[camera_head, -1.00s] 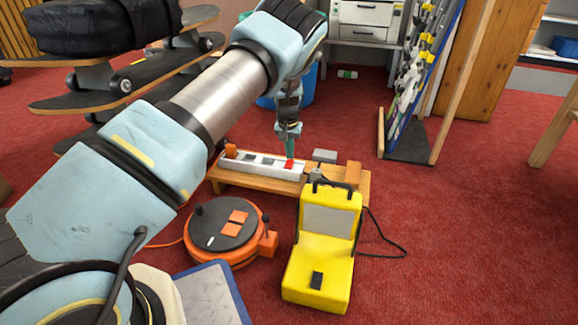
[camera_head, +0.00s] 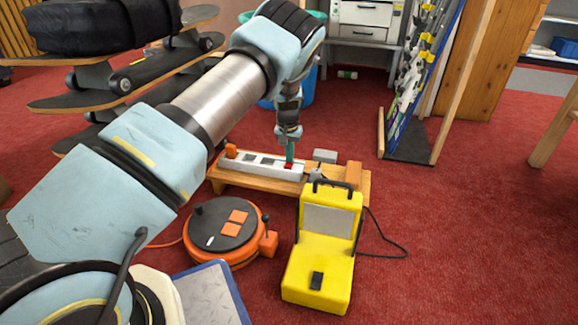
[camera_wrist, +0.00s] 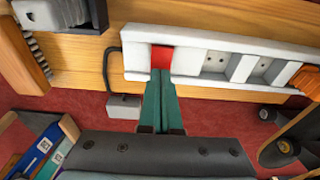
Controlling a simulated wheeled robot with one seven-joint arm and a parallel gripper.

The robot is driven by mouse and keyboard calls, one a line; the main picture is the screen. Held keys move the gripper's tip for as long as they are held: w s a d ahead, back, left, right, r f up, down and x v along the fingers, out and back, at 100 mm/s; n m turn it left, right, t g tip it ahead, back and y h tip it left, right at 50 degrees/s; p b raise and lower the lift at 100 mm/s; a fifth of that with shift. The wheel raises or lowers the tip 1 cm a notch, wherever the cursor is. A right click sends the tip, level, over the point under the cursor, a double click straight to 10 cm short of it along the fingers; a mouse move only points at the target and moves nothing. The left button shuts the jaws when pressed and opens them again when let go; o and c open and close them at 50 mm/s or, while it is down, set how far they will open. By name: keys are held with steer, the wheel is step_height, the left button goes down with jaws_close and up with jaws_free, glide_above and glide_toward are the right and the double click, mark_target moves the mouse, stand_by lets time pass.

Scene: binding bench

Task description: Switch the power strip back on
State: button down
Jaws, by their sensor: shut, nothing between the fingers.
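The white power strip (camera_head: 235,164) lies on a low wooden bench (camera_head: 362,188); it also shows in the wrist view (camera_wrist: 137,63). Its red switch (camera_wrist: 161,56) is at one end, the right end in the head view, where only a little red (camera_head: 287,167) shows. My gripper (camera_head: 289,160) is shut, pointing down at the switch, with nothing held. In the wrist view its green fingertips (camera_wrist: 158,73) overlap the near edge of the switch. They seem to touch it; I cannot tell how far it is pressed.
An orange plug (camera_head: 231,151) sits at the strip's other end. A grey box (camera_head: 325,156) is beside the strip. A yellow machine (camera_head: 318,265) and an orange cable reel (camera_head: 228,222) stand in front. Red carpet on the right is free.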

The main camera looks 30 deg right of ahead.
step_height(320, 180, up, 7)
steer(key=p, duration=0.5)
steer(key=shift+f+p, duration=0.1)
steer(key=shift+p, duration=0.3)
stand_by(0.4)
steer(key=a+r+n+p, duration=0.3)
steer(key=a+r, duration=0.7)
steer(key=a, duration=0.3)
steer(key=a+r+n+p, duration=0.2)
steer(key=a+r, duration=0.8)
steer(key=a, duration=0.4)
steer(key=s+a+r+n+y+p, duration=0.1)
steer(key=s+a+r+p, duration=0.1)
steer(key=s+a+r, duration=0.6)
steer(key=s+a+r+n+p, duration=0.2)
steer(key=s+a+r+p, duration=0.15)
steer(key=s+a, duration=0.75)
step_height(320, 180, up, 38)
steer(key=d+p, duration=0.1)
steer(key=p, duration=3.5)
steer(key=shift+s+d+m+p, duration=0.15)
steer(key=shift+s+m+p, duration=0.05)
steer(key=shift+m+p, duration=0.15)
